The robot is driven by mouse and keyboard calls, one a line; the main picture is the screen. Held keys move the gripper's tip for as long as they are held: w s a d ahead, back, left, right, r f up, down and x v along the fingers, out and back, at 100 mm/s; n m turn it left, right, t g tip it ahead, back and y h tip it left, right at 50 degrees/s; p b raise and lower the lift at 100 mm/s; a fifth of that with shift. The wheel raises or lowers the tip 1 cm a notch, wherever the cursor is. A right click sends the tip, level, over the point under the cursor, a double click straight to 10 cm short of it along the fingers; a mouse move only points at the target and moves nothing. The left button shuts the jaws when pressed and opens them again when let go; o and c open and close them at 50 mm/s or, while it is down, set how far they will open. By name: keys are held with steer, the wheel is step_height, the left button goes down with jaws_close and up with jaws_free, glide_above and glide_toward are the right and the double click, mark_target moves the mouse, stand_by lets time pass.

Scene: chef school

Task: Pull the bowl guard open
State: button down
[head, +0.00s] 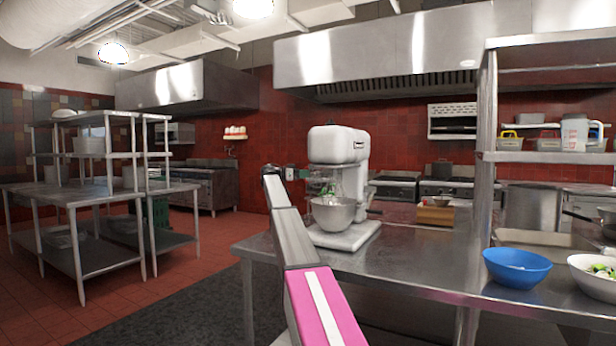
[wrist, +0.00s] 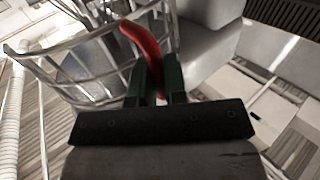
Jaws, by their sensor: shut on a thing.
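The white stand mixer (head: 338,146) stands on the steel table with a metal bowl (head: 334,214) under its head. The wire bowl guard (wrist: 82,42) fills the upper left of the wrist view as curved metal bars. A curved red handle (wrist: 141,40) stands beside the guard bars. My gripper (wrist: 157,84) has its dark green fingers shut on the red handle, one on each side. In the head view my arm reaches up to the left side of the mixer, and the guard is small and partly unclear there.
The steel table (head: 400,262) carries a blue bowl (head: 517,268) and a white bowl of food (head: 596,272) at the right. A small wooden box (head: 436,214) stands behind the mixer's right. Steel shelving (head: 88,192) stands at the left. Dark floor matting is clear left of the table.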

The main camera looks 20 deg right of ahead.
steer(key=shift+w+d+m+g, duration=0.4)
steer(key=shift+w+d+g, duration=0.1)
steer(key=shift+g, duration=0.2)
steer(key=shift+s, duration=0.1)
steer(key=c, duration=1.2)
jaws_free()
steer(key=v, duration=1)
steer(key=shift+a, duration=0.35)
steer(key=shift+r, duration=0.1)
